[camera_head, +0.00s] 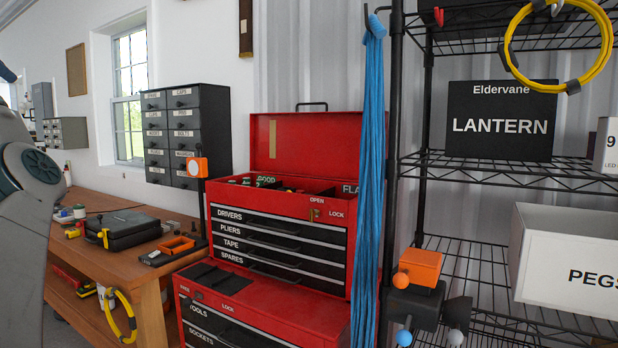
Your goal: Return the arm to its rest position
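A grey arm link with a dark round joint stands at the left edge of the head view; it is part of my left arm. Its gripper is outside the picture. My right arm and its gripper are not in view. I cannot tell what either gripper holds.
A red tool chest (276,230) with an open lid stands in the middle. A wooden workbench (147,270) is at left, near the arm link. Blue rope (370,180) hangs beside a black wire shelf (490,163) at right, which holds a lantern box (500,150) and a white pegs bin (560,240).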

